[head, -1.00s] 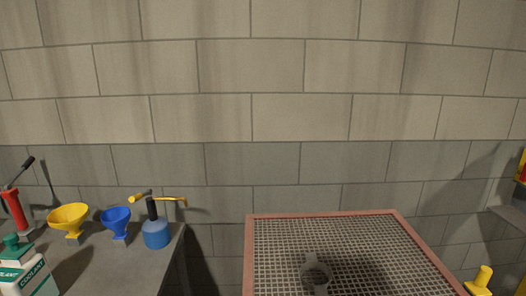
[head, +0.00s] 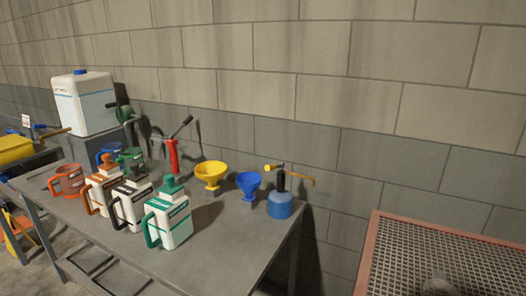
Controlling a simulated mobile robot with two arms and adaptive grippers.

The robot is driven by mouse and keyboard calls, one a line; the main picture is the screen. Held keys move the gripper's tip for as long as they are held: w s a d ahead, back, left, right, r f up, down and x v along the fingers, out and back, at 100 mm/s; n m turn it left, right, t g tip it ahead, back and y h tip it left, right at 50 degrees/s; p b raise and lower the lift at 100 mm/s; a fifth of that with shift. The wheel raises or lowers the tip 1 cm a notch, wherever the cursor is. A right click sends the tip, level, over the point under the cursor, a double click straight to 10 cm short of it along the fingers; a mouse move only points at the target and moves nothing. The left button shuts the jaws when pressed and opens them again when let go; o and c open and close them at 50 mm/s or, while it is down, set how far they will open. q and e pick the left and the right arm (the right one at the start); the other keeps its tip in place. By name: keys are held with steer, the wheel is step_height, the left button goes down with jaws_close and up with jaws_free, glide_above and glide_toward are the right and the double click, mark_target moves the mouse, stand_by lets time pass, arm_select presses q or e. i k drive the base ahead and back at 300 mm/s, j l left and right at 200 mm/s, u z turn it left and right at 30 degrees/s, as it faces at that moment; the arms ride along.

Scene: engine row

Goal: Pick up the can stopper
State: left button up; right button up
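I cannot make out a separate can stopper for certain. Several white jugs stand on the grey workbench (head: 235,232) and carry coloured tops: a green top (head: 172,187) on the green-handled jug (head: 170,222), a dark top on the black-handled jug (head: 131,208), and an orange top (head: 108,162) on the orange-handled jug (head: 103,193). A large white container (head: 84,104) with a blue cap (head: 80,72) stands behind them. Neither of my grippers is in view.
A red pump (head: 172,157), a yellow funnel (head: 210,174), a blue funnel (head: 249,183) and a blue oil can (head: 280,205) stand along the bench's back. A red-framed grating (head: 460,262) is at lower right. A block wall stands behind.

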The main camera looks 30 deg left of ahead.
mark_target(137, 175)
steer(key=u, duration=1.8)
steer(key=j, duration=0.1)
steer(key=i+z, duration=0.05)
